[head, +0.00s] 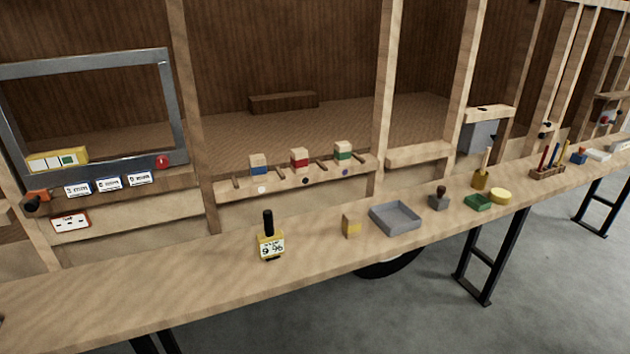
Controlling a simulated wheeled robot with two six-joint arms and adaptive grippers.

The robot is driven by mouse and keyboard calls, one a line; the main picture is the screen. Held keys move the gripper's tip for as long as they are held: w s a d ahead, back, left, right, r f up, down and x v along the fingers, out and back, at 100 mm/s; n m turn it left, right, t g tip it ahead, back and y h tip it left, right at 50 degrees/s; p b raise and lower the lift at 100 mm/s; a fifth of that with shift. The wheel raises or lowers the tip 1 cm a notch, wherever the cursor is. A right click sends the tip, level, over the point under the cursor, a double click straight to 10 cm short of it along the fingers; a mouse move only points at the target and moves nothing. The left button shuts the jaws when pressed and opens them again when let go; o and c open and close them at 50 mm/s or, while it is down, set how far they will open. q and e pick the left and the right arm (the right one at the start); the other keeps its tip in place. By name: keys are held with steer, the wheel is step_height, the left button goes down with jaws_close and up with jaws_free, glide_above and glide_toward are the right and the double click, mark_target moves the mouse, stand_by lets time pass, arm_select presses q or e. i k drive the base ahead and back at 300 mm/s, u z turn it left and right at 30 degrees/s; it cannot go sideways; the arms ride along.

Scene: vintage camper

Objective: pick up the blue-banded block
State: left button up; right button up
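The blue-banded block (258,165) is a small wooden block with a blue band across its middle. It stands upright on a narrow wooden ledge (289,184) on the camper's side frame, at the left of three banded blocks. Short pegs or dividers sit between the blocks. Neither of my grippers shows in the head view.
A red-banded block (299,159) and a green-banded block (343,152) stand to its right. The bench's left part is mostly clear.

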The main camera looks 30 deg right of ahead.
mark_target(258, 167)
steer(key=z, duration=0.25)
steer(key=k, duration=0.7)
steer(key=z, duration=1.4)
steer(key=i, duration=1.8)
steer(key=u, duration=0.65)
